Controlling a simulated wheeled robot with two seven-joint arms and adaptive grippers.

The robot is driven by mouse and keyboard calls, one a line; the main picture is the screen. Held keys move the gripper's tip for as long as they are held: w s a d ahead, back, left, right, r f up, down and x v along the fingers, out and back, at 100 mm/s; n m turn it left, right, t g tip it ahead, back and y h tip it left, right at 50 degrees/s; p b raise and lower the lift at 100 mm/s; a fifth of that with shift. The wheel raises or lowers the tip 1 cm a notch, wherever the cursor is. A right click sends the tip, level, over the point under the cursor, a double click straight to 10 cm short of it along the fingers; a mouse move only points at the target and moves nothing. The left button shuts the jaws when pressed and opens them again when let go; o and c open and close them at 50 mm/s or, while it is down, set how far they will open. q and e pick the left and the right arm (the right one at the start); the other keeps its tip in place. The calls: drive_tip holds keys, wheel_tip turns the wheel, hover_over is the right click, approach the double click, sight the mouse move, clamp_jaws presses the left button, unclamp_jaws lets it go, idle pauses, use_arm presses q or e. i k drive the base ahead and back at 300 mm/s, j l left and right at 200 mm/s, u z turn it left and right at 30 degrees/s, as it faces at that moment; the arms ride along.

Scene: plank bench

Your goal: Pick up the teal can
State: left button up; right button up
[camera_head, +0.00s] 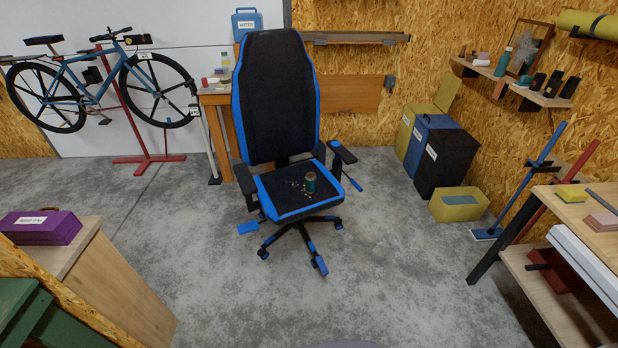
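A small teal can (311,184) with a brownish top stands upright on the black seat of a blue-and-black office chair (276,110). Small light brown crumbs or bits lie on the seat just left of the can. The chair faces me in the middle of the room, with an armrest on each side of the seat. Neither of my grippers shows in the head view.
Grey concrete floor (230,285) lies clear before the chair. A wooden cabinet with a purple case (40,228) is at left. A workbench (590,225) is at right. Bins (447,158) and a yellow box (459,205) stand right of the chair.

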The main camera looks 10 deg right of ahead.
sight(310, 176)
drive_tip(key=i+z, duration=0.1)
drive_tip(key=i, duration=0.6)
drive_tip(key=i+j+z, duration=0.1)
drive_tip(key=i, duration=0.6)
